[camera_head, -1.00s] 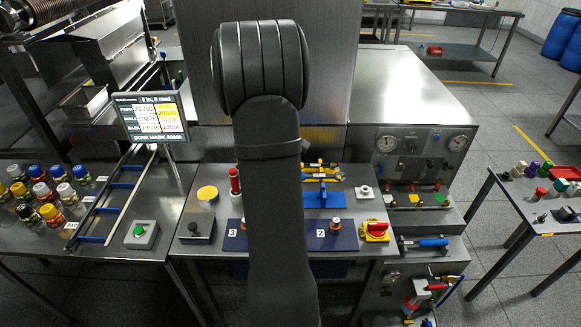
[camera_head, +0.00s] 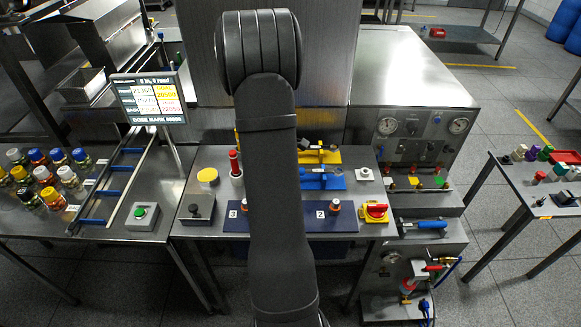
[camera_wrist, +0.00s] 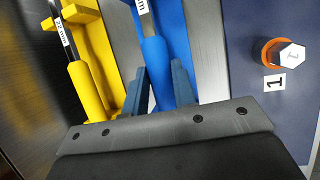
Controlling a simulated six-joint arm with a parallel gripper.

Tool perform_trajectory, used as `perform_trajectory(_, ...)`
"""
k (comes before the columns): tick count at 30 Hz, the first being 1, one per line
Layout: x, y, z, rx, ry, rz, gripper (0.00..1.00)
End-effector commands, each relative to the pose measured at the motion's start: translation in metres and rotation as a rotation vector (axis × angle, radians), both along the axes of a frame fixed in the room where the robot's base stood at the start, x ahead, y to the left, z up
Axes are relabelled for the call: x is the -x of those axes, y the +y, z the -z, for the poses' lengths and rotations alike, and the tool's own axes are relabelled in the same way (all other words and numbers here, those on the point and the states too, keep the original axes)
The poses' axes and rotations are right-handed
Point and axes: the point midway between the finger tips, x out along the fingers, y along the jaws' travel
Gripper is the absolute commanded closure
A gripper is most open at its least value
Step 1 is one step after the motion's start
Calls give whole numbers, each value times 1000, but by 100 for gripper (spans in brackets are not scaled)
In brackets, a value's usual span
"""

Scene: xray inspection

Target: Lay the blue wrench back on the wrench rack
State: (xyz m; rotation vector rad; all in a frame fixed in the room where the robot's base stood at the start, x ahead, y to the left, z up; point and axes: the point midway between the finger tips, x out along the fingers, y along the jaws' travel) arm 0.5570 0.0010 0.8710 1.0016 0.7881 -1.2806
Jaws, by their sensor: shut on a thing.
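The blue wrench (camera_wrist: 160,72) runs between the two fingers of my gripper (camera_wrist: 157,85) in the wrist view, and the gripper is shut on its blue handle. Its shank carries a white label, partly cut off at the top edge. The wrench lies along the blue holder (camera_wrist: 177,32) of the wrench rack; I cannot tell whether it rests fully on it. In the head view the rack's blue holder (camera_head: 328,182) stands in front of its yellow holder (camera_head: 328,157). My arm hides my gripper there. A yellow wrench (camera_wrist: 88,88), labelled 22 mm, lies left of the blue one.
A dark blue plate (camera_head: 290,222) with numbered pegs is in front of the rack. A red-and-yellow switch (camera_head: 376,212) and a white button base (camera_head: 364,174) are to its right. A red-topped post (camera_head: 235,168) stands to the left, close to my arm.

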Motion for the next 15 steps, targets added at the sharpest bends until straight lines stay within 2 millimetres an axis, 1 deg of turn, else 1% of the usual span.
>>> perform_trajectory(10, 0, 0, 4, 0, 0, 0, 100)
perform_trajectory(11, 0, 0, 5, 0, 0, 0, 73)
perform_trajectory(12, 0, 0, 4, 0, 0, 1, 66)
perform_trajectory(14, 0, 0, 4, 0, 0, 0, 54)
perform_trajectory(15, 0, 0, 4, 0, 0, 0, 50)
